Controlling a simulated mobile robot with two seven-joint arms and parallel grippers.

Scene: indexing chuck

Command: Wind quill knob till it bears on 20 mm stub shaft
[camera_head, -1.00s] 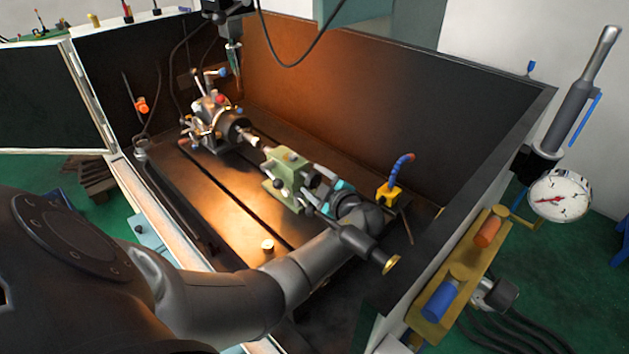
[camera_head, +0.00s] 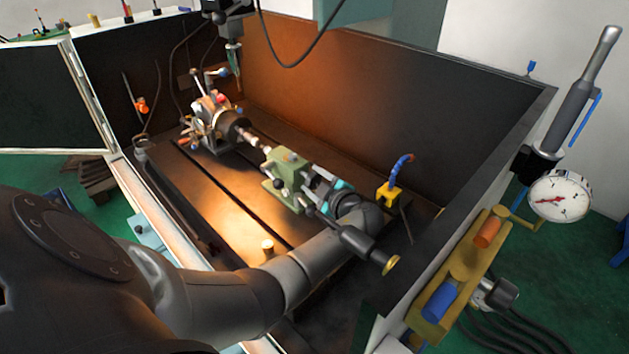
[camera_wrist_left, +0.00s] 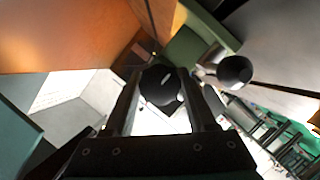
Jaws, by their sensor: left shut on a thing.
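The green tailstock (camera_head: 287,172) stands on the bed in the head view. It also shows in the left wrist view (camera_wrist_left: 190,45). The stub shaft (camera_head: 249,138) sticks out of the indexing chuck (camera_head: 213,122) towards it. Whether the quill touches the shaft is too small to tell. My left gripper (camera_head: 319,187) is at the tailstock's near right end. In the left wrist view it is shut on the round black quill knob (camera_wrist_left: 161,88), one finger on each side. In the head view the fingers mostly hide the knob. My right gripper is not in view.
A black ball-ended lever (camera_wrist_left: 235,71) stands close beside the fingers. A yellow block with a blue hose (camera_head: 389,193) is right of my wrist. Dark walls (camera_head: 340,110) enclose the back and right.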

